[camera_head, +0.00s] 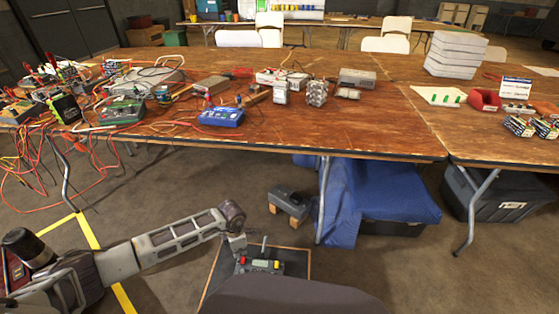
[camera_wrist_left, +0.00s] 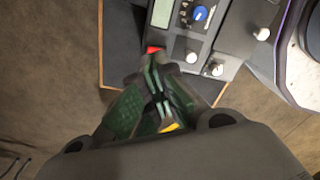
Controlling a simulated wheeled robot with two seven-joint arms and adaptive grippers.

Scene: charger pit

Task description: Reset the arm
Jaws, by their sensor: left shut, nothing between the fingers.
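In the left wrist view my left gripper (camera_wrist_left: 154,75) is shut and empty. Its fingertips are close to the red button at the panel's edge (camera_wrist_left: 153,49); whether they touch cannot be told. The panel there also shows a grey screen, a blue knob (camera_wrist_left: 200,14) and several white knobs. My right gripper is not in view.
A long wooden table (camera_head: 390,130) crosses the view, crowded with chargers and tangled wires. Below it are a blue cloth (camera_head: 380,195), a dark bin (camera_head: 500,195) and a grey device (camera_head: 290,203) on the floor. Yellow tape (camera_head: 85,230) marks the floor at left.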

